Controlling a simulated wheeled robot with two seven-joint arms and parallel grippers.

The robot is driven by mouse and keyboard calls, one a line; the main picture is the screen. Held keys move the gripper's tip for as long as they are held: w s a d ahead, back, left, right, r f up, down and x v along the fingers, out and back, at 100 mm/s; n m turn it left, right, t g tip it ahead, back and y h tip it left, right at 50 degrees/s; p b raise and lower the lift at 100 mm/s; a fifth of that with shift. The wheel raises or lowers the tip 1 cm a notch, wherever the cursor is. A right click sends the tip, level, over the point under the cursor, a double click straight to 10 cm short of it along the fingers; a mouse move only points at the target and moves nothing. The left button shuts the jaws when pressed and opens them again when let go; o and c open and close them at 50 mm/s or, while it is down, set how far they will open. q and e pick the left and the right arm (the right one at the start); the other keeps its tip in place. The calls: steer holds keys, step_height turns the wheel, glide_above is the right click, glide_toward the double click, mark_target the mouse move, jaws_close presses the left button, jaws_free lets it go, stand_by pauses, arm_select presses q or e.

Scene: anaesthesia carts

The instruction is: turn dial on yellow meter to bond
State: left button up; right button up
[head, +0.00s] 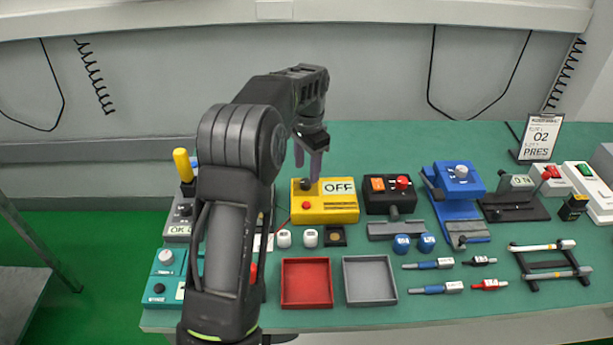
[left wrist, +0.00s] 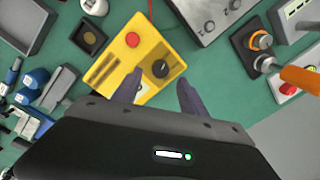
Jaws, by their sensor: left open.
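The yellow meter (head: 326,208) stands on the green table, with a display reading OFF (head: 338,188). Its black dial (head: 305,184) is at the left of its top face. In the left wrist view the yellow meter (left wrist: 122,62) shows a red button (left wrist: 132,40) and the black dial (left wrist: 160,68) with a pointer mark. My left gripper (head: 308,172) is above the meter, its fingers pointing down near the dial. In the left wrist view the left gripper (left wrist: 158,88) is open, fingers apart, with the dial ahead of the gap. Whether they touch it, I cannot tell. My right gripper is not in view.
A black box with orange and red buttons (head: 389,189) stands close right of the meter. A red tray (head: 306,304) and a grey tray (head: 370,300) lie in front. White caps (head: 310,238) sit just before the meter. My left arm hides part of the table's left side.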

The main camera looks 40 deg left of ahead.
mark_target(306, 181)
arm_select(q)
steer(key=shift+a+f+p, duration=0.1)
steer(key=shift+f+p, duration=0.2)
steer(key=shift+f, duration=1.9)
steer(key=shift+c, duration=0.4)
jaws_close()
